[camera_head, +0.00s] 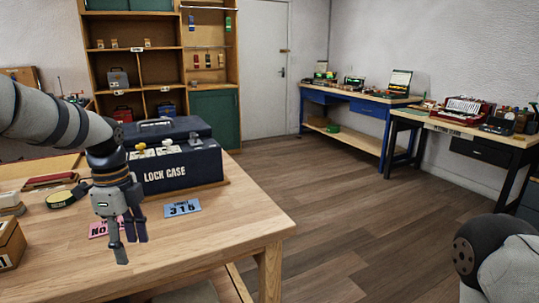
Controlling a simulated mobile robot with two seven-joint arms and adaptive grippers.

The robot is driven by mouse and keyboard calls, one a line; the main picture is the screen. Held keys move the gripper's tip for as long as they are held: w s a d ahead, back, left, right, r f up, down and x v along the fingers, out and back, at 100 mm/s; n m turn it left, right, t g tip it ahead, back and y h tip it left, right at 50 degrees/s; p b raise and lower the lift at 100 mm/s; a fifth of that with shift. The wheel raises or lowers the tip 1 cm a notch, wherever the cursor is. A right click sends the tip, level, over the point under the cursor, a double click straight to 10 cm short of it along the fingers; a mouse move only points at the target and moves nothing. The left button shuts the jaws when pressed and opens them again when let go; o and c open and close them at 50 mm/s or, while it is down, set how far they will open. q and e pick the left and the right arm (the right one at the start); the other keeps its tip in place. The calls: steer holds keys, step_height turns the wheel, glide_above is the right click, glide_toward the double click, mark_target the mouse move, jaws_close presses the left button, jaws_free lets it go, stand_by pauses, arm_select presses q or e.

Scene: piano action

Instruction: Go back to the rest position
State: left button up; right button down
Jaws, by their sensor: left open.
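My left gripper (129,240) hangs down over the wooden table (240,225), its fingers pointing down. It is open and nothing shows between its fingers. It is in front of the dark blue case marked "LOCK CASE" (180,175). A pink card (98,230) lies on the table partly hidden behind the gripper.
A black and yellow tape measure (61,199) and a small wooden box (9,243) are left of the gripper. The table's front right part is bare. Open floor (345,200) lies between the table and the blue workbench (345,108). Shelves (135,60) stand at the back.

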arm_select(q)
steer(key=s+d+f+n+h, duration=0.1)
steer(key=s+d+f+n, duration=0.3)
steer(key=s+f, duration=0.65)
steer(key=s+d+f+n, duration=0.4)
steer(key=s+f, duration=0.3)
steer(key=f, duration=0.6)
steer(key=s+f+n+g+y, duration=0.1)
steer(key=s+n, duration=0.8)
steer(key=s, duration=1.4)
steer(key=shift+s+f+n, duration=0.15)
steer(key=shift+f+n, duration=0.25)
steer(key=shift+f, duration=0.45)
